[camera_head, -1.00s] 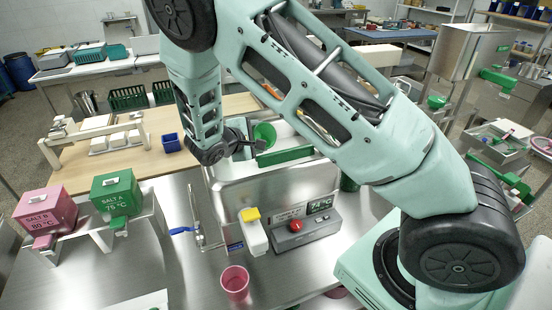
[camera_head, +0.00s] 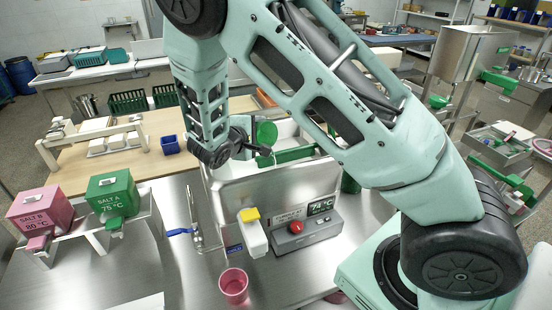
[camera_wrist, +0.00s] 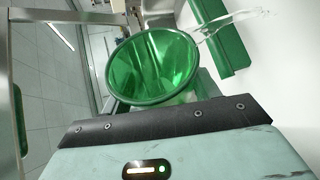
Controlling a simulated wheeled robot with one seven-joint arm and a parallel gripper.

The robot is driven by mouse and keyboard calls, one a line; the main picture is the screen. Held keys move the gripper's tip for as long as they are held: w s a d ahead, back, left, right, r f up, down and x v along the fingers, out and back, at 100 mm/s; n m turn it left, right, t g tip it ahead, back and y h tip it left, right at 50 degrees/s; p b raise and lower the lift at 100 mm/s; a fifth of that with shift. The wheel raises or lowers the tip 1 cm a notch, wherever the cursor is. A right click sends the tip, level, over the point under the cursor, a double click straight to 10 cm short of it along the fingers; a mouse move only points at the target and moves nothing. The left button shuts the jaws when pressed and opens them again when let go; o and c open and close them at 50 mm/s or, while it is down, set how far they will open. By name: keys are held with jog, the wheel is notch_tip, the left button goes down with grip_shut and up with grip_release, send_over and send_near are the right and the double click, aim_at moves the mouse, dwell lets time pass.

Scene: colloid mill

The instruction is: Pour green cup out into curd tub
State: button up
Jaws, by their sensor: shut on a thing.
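The green cup (camera_head: 266,133) is above the curd tub (camera_head: 270,195), a steel box with a white inside, and is tipped over. My gripper (camera_head: 258,148) is shut on the cup, though the fingertips are partly hidden. In the wrist view the cup (camera_wrist: 153,66) shows its open mouth and green inside. A clear stream (camera_wrist: 225,22) leaves its rim toward the upper right. My arm hides the right part of the tub.
A green bar (camera_head: 287,156) lies across the tub close to the cup. A pink cup (camera_head: 233,286) stands in front of the tub. The pink Salt B box (camera_head: 40,213) and green Salt A box (camera_head: 112,193) stand at left.

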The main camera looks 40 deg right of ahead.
jog(key=shift+s+r+m+t+b, duration=0.3)
jog(key=shift+s+m+b, duration=0.1)
jog(key=shift+s+b, duration=0.15)
dwell(0.4)
jog(key=shift+w+p, duration=0.2)
jog(key=shift+p, duration=0.15)
jog(key=n+p, duration=0.1)
jog(key=w+n+g+p, duration=0.1)
jog(key=shift+w+f+g+p, duration=0.1)
jog(key=shift+f+g+p, duration=0.2)
jog(key=shift+f+p, duration=0.1)
jog(key=shift+f+n, duration=0.3)
jog(key=shift+f, duration=0.15)
jog(key=shift+f+n+g+p, duration=0.4)
jog(key=shift+n+g+p, duration=0.35)
jog(key=shift+p, duration=0.2)
jog(key=shift+w+f+n+g+p, duration=0.25)
jog(key=shift+f+n+g+p, duration=0.3)
jog(key=shift+g+p, duration=0.1)
jog(key=shift+w+a+f+n+g+h, duration=0.1)
jog(key=shift+w+a+n+g+h, duration=0.1)
jog(key=shift+w+n+g, duration=0.9)
jog(key=shift+w+a+n+g+h, duration=0.1)
jog(key=shift+w+n+g+h, duration=0.1)
jog(key=shift+w+n+g, duration=0.85)
jog(key=shift+w, duration=0.15)
